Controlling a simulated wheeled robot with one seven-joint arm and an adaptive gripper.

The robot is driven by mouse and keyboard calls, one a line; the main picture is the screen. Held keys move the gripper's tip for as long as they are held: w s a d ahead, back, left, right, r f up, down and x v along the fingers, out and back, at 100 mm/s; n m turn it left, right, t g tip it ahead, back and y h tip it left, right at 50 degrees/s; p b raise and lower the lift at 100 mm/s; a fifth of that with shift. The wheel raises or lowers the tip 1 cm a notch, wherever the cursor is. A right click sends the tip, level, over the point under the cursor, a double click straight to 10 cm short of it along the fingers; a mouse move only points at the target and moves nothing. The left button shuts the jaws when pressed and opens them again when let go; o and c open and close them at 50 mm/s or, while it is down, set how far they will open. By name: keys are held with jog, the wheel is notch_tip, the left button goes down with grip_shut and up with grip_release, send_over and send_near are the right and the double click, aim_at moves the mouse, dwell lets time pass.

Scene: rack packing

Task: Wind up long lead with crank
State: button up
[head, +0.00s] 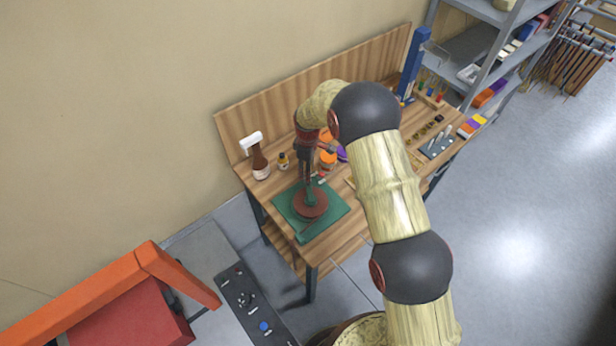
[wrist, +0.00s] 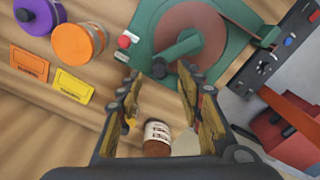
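A green winding stand (head: 332,202) with a round brown reel (head: 310,204) sits near the front left end of the wooden bench. In the wrist view the reel (wrist: 190,30) shows at the top, with a green crank arm (wrist: 181,47) ending in a dark knob (wrist: 160,69). My gripper (head: 307,182) is above the stand, pointing down. In the wrist view its fingers (wrist: 158,84) are spread apart, with the knob between their tips and gaps on both sides. A thin brown strand (wrist: 240,26), possibly the lead, runs from the reel towards the stand's edge.
An orange spool (wrist: 76,44) and a purple spool (wrist: 38,14) stand beside the stand, with orange and yellow tags (wrist: 73,87). A brown bottle (wrist: 156,138) and a red button (wrist: 124,42) are close. A backboard (head: 290,95) closes the rear; shelves (head: 490,50) stand right.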

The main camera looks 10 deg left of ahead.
aim_at(311, 198)
jog(key=shift+f+p, duration=0.5)
jog(key=shift+f, duration=2.05)
jog(key=c, duration=0.3)
grip_shut()
